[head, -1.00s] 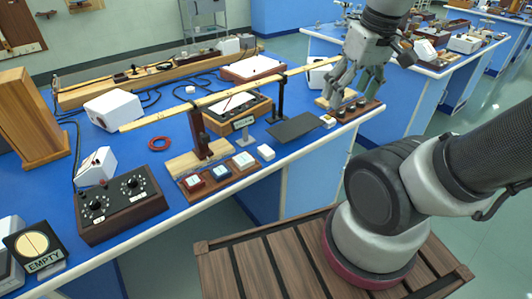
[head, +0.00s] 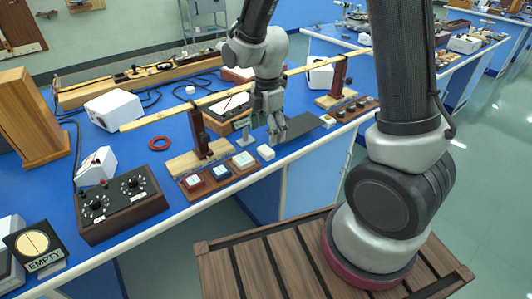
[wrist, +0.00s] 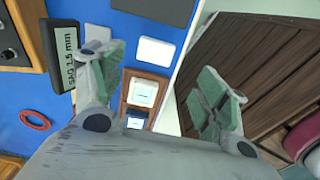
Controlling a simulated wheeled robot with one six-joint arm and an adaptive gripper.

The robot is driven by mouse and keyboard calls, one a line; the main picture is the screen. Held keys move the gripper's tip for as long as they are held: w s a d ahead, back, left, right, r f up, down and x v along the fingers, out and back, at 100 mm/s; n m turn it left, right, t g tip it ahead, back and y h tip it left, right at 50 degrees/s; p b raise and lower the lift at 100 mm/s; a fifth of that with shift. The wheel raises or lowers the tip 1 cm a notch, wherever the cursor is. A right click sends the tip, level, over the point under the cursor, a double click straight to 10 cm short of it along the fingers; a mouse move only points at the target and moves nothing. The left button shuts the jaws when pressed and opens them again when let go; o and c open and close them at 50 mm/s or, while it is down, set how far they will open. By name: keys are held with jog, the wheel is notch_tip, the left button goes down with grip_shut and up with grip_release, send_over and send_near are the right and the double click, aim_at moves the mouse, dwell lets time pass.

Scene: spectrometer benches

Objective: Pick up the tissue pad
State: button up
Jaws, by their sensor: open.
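A small white block, which looks like the tissue pad (head: 265,152), lies on the blue bench near its front edge, beside a wooden tray of boxes. My gripper (head: 278,138) is above the bench, just behind and right of the pad in the head view, pointing down. In the wrist view the pad (wrist: 156,51) shows as a white rounded rectangle, in the gap between the spread fingers and a little beyond their tips. My gripper (wrist: 163,80) is open and empty there. The pad is fully visible in both views, apart from the fingers.
A wooden tray (head: 207,189) with small boxes is left of the pad. A dark flat plate (head: 305,125) lies right of it. A "SAG 1.5 mm" sign (wrist: 66,62) stands close to one finger. A long yellow beam (head: 160,115) on posts spans the bench behind.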

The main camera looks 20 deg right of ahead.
aim_at(264, 151)
jog(key=f, duration=0.7)
jog(key=shift+w+a+f, duration=0.3)
jog(key=shift+a+f, duration=0.1)
jog(key=c, duration=0.9)
jog(key=shift+r, duration=0.1)
notch_tip(264, 151, up, 10)
jog(key=shift+f, duration=0.1)
